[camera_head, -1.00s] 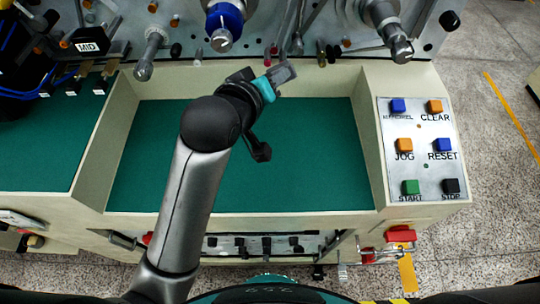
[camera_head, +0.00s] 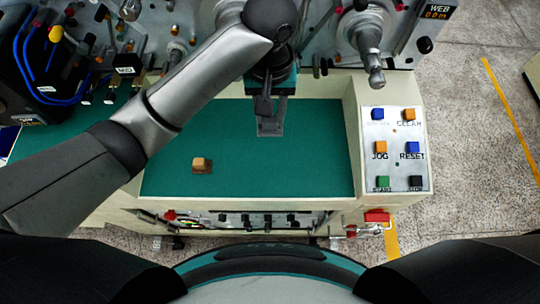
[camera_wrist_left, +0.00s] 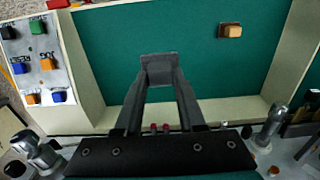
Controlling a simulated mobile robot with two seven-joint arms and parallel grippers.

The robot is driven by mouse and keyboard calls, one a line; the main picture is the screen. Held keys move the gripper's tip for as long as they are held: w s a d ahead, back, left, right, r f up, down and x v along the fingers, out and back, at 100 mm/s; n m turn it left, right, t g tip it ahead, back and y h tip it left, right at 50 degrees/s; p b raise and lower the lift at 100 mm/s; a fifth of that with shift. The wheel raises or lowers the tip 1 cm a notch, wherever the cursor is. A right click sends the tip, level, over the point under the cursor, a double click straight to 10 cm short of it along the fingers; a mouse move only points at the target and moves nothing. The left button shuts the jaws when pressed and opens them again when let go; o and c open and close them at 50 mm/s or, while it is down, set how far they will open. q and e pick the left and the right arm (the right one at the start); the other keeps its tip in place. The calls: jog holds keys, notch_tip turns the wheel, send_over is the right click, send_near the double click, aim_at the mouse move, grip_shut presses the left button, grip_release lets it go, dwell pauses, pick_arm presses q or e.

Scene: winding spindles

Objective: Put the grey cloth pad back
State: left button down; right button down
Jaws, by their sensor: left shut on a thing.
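The grey cloth pad (camera_wrist_left: 158,69) is a small dark grey square between the fingertips of my left gripper (camera_wrist_left: 161,88) in the left wrist view. In the head view my left gripper (camera_head: 268,113) reaches down over the right half of the green work surface (camera_head: 310,165), shut on the pad (camera_head: 270,129). The pad appears held above the surface, though the exact gap is hard to tell. My right gripper is not in view.
A small tan and brown block (camera_head: 201,164) lies on the green surface, left of the pad. The button panel (camera_head: 397,148) is at the right. Spindles (camera_head: 371,55) stick out along the back. The green surface between block and pad is clear.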

aim_at(270, 119)
pick_arm(q)
notch_tip(270, 119, down, 4)
jog(key=shift+s+f+b, duration=0.1)
jog(key=shift+s+b, duration=0.05)
jog(key=shift+b, duration=0.7)
notch_tip(270, 119, down, 12)
jog(key=shift+r+b, duration=0.15)
jog(key=shift+b, duration=0.3)
jog(key=shift+f+b, duration=0.3)
jog(key=shift+f, duration=1.6)
jog(key=c, duration=0.5)
grip_release()
jog(key=shift+r, duration=0.1)
notch_tip(270, 119, up, 12)
jog(key=p, duration=0.1)
jog(key=shift+p, duration=0.3)
